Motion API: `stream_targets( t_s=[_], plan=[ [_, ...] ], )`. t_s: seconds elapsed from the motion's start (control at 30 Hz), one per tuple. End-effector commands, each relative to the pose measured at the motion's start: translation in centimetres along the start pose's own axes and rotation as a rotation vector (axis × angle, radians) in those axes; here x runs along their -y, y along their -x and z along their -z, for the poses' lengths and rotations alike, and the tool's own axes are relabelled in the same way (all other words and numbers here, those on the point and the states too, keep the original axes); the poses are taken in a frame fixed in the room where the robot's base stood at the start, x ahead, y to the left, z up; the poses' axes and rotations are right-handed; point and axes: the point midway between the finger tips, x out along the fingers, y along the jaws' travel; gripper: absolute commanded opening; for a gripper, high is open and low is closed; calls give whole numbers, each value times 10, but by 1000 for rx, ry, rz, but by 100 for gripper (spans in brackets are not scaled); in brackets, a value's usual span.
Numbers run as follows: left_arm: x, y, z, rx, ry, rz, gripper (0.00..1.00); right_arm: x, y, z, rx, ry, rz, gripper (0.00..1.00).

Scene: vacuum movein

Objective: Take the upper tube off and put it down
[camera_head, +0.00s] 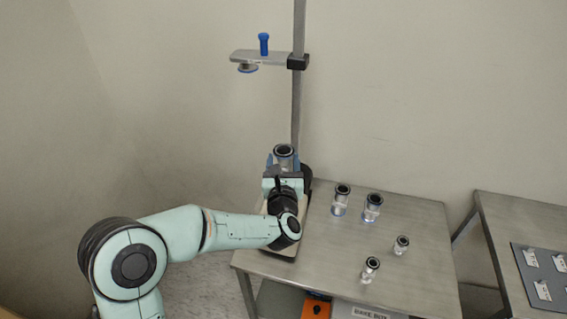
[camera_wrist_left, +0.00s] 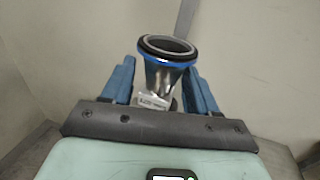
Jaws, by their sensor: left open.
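The upper tube (camera_head: 283,153) is a metallic tube with a dark ring rim, upright at the stand on the left part of the table. It also shows in the left wrist view (camera_wrist_left: 166,70), with a black rim and a blue band below it. My left gripper (camera_head: 283,160) is open, with its blue fingers on either side of the tube. In the left wrist view the fingers (camera_wrist_left: 160,85) flank the tube, with a gap visible on the left. The tube's lower part and what it rests on are hidden behind my gripper. My right gripper is not in view.
The stand's pole (camera_head: 297,110) rises behind the tube and carries an arm (camera_head: 272,58) with a blue knob (camera_head: 264,44). Several other tubes, such as one at the table's middle (camera_head: 341,200), stand on the metal table (camera_head: 420,225).

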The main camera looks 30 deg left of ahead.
Motion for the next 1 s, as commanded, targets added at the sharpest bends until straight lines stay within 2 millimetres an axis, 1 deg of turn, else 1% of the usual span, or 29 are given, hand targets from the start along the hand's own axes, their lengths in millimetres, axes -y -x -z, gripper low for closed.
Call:
stream_targets(
  t_s=[0.03, 0.1, 0.2, 0.43, 0.47, 0.5, 0.57, 0.6, 0.63, 1.0],
  plan=[
    [1, -9, -2, -2, 2, -3, 59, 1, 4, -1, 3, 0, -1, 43],
    [0, -18, -2, 0, 2, -2, 59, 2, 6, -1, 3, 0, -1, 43],
    [1, -25, -2, 0, 1, -1, 59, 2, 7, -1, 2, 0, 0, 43],
    [1, -27, -1, 0, 0, 0, 59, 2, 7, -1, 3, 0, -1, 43],
    [1, -27, -1, 0, 0, 0, 55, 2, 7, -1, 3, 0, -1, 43],
    [1, -27, -1, 0, 0, 0, 42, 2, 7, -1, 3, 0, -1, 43],
    [1, -26, -1, 0, 0, 0, 23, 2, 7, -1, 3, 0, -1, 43],
    [1, -26, -1, -1, 0, 0, 10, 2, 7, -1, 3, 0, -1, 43],
    [1, -26, 0, -1, 0, 0, 0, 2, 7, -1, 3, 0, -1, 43],
    [1, -26, -2, -2, 0, 0, 0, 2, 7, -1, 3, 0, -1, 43]
  ],
)
